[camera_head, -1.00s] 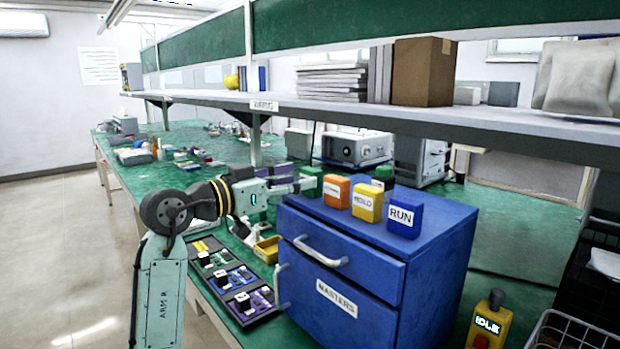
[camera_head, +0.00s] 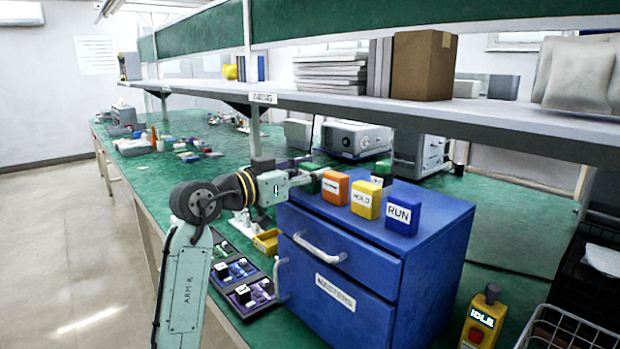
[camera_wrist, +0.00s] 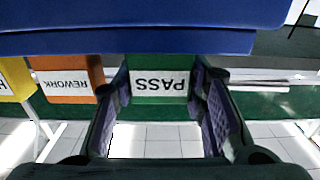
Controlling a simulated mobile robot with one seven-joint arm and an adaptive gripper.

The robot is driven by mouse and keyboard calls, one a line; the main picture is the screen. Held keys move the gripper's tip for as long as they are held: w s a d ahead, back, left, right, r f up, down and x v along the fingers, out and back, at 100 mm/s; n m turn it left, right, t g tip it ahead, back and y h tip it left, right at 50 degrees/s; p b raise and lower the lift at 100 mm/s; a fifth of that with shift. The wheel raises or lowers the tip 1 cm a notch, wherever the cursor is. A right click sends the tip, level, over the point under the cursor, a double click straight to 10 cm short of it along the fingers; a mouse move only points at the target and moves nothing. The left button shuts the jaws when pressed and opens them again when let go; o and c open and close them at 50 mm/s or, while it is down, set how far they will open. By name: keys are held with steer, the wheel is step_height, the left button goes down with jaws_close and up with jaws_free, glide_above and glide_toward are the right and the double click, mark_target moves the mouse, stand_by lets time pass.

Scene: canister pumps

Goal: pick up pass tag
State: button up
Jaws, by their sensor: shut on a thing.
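The green pass tag (camera_wrist: 158,85) with its white PASS label shows upside down in the wrist view. My gripper (camera_wrist: 160,96) has one finger on each side of it and is shut on it. In the head view, the pass tag (camera_head: 309,170) is a small green patch at the left end of the row of tags, and my gripper (camera_head: 303,180) reaches it from the left. The tag is near the top of the blue MASTERS cabinet (camera_head: 345,262); I cannot tell whether it still touches it.
An orange rework tag (camera_head: 335,188), a yellow HOLD tag (camera_head: 365,198) and a blue RUN tag (camera_head: 403,214) stand close by on the cabinet. A grey shelf (camera_head: 400,112) hangs above and behind. A yellow bin (camera_head: 267,241) and black trays (camera_head: 240,285) lie left of the cabinet.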

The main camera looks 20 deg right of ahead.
steer(key=shift+c, duration=0.7)
steer(key=shift+r, duration=0.15)
